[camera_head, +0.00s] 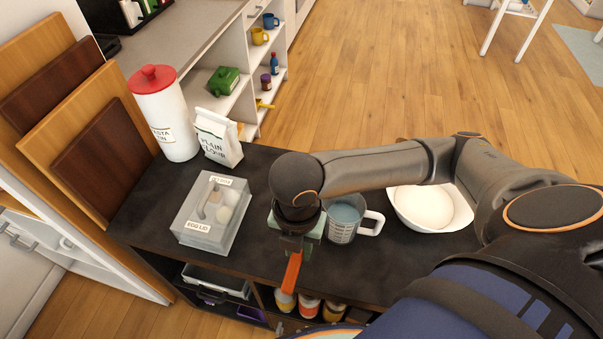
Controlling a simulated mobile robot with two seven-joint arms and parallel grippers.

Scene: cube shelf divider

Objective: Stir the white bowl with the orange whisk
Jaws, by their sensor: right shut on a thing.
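The white bowl (445,219) sits on the dark counter to the right, partly hidden behind my right arm, with pale contents inside. My right gripper (292,250) points down near the counter's front edge, left of the bowl. It is shut on an orange handle (291,273), which looks like the orange whisk's. The whisk's wire end cannot be made out. My left gripper is not in view.
A measuring jug (342,225) stands between my right gripper and the bowl. A lidded egg box (212,213), a flour bag (217,138) and a red-topped canister (165,115) stand to the left. A pale green object (315,230) is partly hidden behind the gripper.

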